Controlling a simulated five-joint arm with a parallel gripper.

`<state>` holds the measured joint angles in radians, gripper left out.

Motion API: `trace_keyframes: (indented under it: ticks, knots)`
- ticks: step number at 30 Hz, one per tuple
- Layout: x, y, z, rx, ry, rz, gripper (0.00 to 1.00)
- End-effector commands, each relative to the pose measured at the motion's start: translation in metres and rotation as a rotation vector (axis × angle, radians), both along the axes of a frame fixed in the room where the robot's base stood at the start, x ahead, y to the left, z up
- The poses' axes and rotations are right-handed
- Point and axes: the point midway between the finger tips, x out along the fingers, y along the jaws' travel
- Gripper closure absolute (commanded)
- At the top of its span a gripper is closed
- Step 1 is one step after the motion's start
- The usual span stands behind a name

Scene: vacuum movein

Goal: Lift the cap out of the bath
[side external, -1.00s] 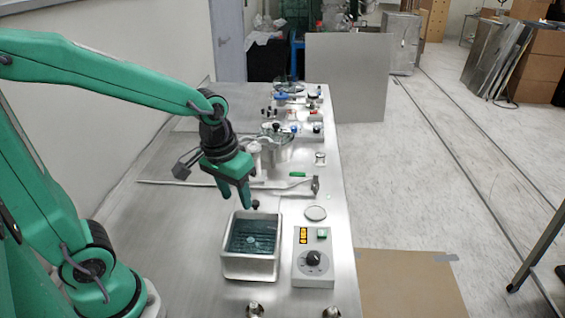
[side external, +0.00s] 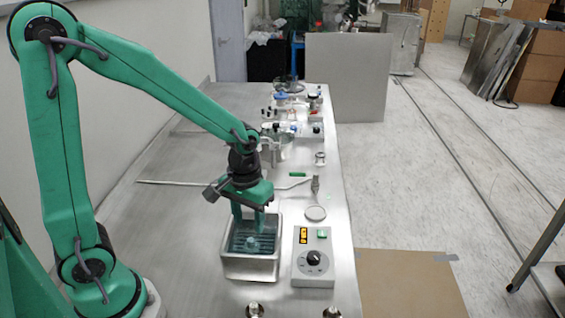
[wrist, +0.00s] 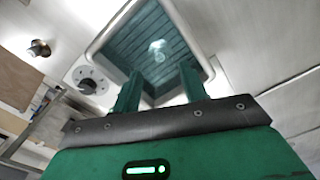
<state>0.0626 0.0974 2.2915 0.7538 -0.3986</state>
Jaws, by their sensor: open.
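The bath (side external: 250,268) is a square metal tank with bluish liquid and a ribbed floor, near the front of the bench. The cap (side external: 252,243) is a small pale, translucent piece inside the bath. In the wrist view the cap (wrist: 158,46) lies beyond my fingertips, near the middle of the bath (wrist: 100,45). My gripper (side external: 248,232) is over the bath with its fingers pointing down to the liquid. In the wrist view my gripper (wrist: 160,80) has its two green fingers apart with nothing between them. I cannot tell how deep the fingertips reach.
A control box (side external: 314,262) with a dark knob and yellow display stands just right of the bath. A round disc (side external: 316,213) lies behind it. Glassware and fittings crowd the far bench. Two metal knobs (side external: 254,309) (side external: 332,311) stand at the front edge.

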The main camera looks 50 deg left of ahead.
Motion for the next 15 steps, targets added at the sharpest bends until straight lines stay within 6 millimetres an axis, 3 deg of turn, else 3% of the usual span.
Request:
trace_keyframes:
  ticks: [15]
  knots:
    - [0.000,0.000,-0.018,0.000,0.002,0.000,0.57]
